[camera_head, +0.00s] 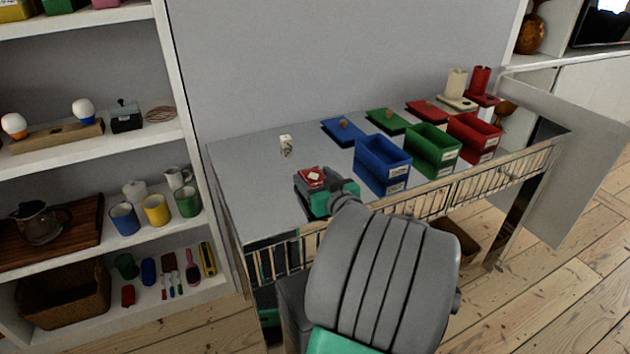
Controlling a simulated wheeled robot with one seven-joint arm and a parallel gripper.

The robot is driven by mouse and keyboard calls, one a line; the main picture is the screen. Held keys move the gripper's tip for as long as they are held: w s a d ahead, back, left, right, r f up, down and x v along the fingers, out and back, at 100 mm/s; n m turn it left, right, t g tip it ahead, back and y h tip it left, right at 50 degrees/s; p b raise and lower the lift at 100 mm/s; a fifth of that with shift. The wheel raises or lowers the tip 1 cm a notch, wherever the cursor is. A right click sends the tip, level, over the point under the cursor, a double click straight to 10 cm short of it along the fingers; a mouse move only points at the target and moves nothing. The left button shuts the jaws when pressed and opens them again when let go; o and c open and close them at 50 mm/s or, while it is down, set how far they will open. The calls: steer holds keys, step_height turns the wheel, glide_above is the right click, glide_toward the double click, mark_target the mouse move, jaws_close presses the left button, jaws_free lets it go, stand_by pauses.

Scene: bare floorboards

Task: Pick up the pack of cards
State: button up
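A small red box with a white diamond-shaped patch, which looks like the pack of cards (312,175), is near the front left of the grey table (240,180). My gripper (315,183), with dark fingers and a green body, is right at the pack, its fingers around or just over it. The pack's lower part is hidden by the gripper, so I cannot tell whether the fingers touch it or whether it rests on the table. A small white item with dark marks (286,146) stands behind it, apart from the gripper.
Blue (383,170), green (433,152) and red (474,142) open bins stand to the right, with flat coloured trays behind them. A wire rail runs along the table's front edge. A filled white shelf (90,150) is at left. The table's left part is mostly clear.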

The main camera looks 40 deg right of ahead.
steer(key=c, duration=1.2)
steer(key=shift+o, duration=0.2)
steer(key=shift+r, duration=0.15)
